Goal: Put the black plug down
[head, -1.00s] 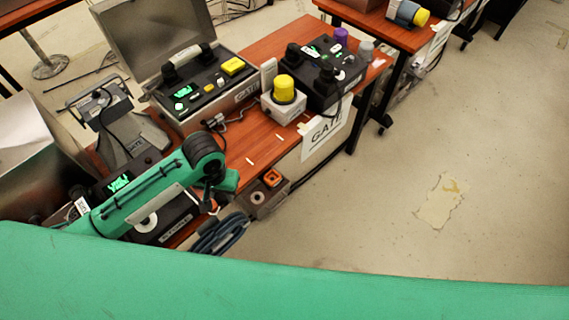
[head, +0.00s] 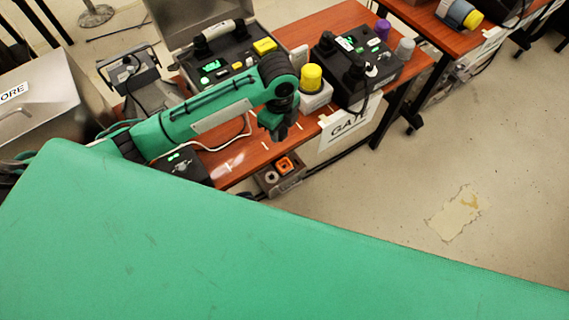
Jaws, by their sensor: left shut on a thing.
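My left gripper (head: 278,130) hangs over the front edge of the wooden table (head: 232,165), pointing down. It is shut on a small dark thing, taken as the black plug; its outline is hard to tell from the dark wrist and fingers. A pale cord (head: 215,148) runs over the table from the left towards the gripper, partly behind my arm. Whether the cord ends at the plug cannot be made out. My right gripper is not in view.
An open case (head: 235,52) is behind my arm. A black unit (head: 182,168) sits at left. A GATE sign (head: 348,128) hangs at the front. Bare wood shows near the front edge.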

